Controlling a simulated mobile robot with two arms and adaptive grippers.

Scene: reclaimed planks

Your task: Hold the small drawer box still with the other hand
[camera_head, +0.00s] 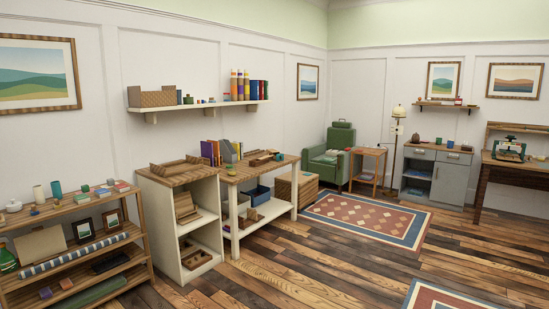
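Neither of my grippers is in view. I cannot make out a small drawer box for certain at this distance. A wooden worktable (262,170) against the left wall carries books, a grey file holder (228,151) and small brown items too small to tell apart. A white open cabinet (211,222) with a wooden top stands beside it, with wooden trays on and inside it. A grey cabinet (448,184) with two drawers at its top stands at the back right.
A low wooden shelf (140,228) full of items stands at the left. A green armchair (325,168), a side table (369,152) and a desk (524,172) line the back. A patterned rug (335,225) lies on the plank floor, which is largely clear.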

